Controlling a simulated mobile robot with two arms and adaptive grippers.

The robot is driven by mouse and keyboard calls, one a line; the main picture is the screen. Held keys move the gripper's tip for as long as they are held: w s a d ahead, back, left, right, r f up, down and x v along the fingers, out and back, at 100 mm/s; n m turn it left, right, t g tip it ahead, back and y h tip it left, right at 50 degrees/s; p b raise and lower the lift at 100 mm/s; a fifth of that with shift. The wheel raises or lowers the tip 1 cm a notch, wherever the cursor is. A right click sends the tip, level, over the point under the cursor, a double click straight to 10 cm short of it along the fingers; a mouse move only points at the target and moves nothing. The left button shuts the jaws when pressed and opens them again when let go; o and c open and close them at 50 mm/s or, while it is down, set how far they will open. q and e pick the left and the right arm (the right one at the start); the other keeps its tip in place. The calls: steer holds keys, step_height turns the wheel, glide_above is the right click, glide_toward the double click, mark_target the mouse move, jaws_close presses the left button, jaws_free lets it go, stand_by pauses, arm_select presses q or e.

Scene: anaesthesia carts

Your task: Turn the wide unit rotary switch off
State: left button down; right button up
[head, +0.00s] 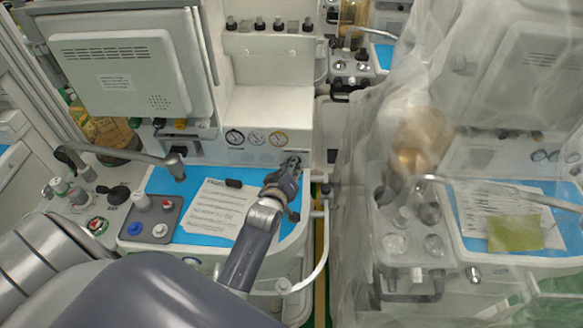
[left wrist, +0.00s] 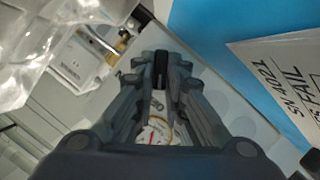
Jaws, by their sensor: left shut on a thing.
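The wide unit (head: 270,105) is the pale cart in the middle, with a row of round gauges (head: 255,137) on its front panel. My left gripper (head: 292,163) is at the right end of that panel, just right of and below the gauges. In the left wrist view its fingers (left wrist: 161,72) are closed on a small dark knob (left wrist: 160,76), which seems to be the rotary switch. The fingers hide most of the switch, so its angle cannot be told. One gauge (left wrist: 155,130) shows between the finger bases. My right gripper is not in view.
A blue mat (head: 165,183) with a paper sheet (head: 216,208) covers the worktop below the panel. A curved white rail (head: 322,245) runs along its right edge. A second cart under clear plastic sheeting (head: 370,150) stands close on the right. A jointed metal arm (head: 130,155) projects over the left side.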

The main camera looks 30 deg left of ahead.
arm_select(q)
steer(key=c, duration=1.8)
jaws_free()
steer(key=shift+o, duration=0.8)
steer(key=shift+w+f, duration=0.2)
steer(key=shift+w, duration=0.05)
steer(key=v, duration=0.7)
steer(key=shift+s+d+r, duration=0.1)
steer(key=shift+s, duration=0.15)
